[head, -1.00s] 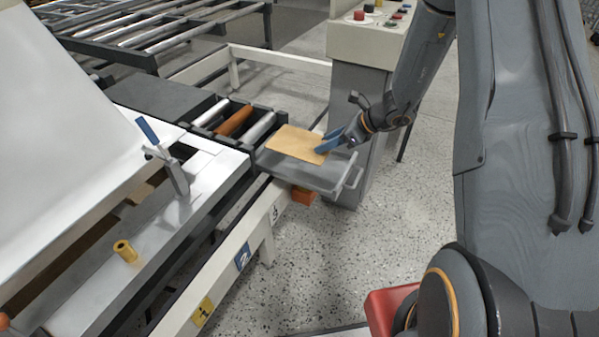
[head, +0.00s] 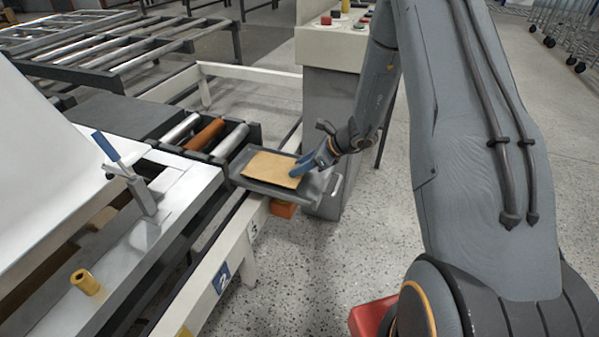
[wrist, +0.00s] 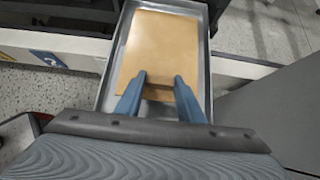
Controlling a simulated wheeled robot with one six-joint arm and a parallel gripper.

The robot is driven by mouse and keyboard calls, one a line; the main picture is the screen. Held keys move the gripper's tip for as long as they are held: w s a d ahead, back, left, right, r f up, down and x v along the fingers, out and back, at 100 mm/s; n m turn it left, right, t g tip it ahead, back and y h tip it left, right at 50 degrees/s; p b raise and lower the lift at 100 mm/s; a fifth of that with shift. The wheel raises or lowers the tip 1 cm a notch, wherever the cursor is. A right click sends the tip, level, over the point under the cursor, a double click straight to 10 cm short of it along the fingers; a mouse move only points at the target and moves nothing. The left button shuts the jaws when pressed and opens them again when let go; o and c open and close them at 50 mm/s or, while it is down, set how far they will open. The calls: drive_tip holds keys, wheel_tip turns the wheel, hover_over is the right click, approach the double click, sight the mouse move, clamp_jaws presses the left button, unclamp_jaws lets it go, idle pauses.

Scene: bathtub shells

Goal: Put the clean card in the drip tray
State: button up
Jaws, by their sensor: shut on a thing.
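The clean card (head: 270,167) is a flat tan sheet. In the head view it lies level over the grey drip tray (head: 247,184), which has a handle at its right end. In the wrist view the card (wrist: 160,50) sits within the rim of the tray (wrist: 121,35). My gripper (head: 303,169) has blue fingers and is shut on the card's near edge; the fingers (wrist: 158,82) also show in the wrist view. I cannot tell whether the card touches the tray floor.
Rollers (head: 205,134) stand just left of the tray. A control cabinet (head: 336,115) with buttons stands behind it.

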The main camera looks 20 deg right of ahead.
drive_tip(key=shift+f, duration=1)
drive_tip(key=shift+f, duration=0.2)
drive_tip(key=o, duration=1.1)
drive_tip(key=shift+r, duration=0.1)
drive_tip(key=shift+c, duration=0.2)
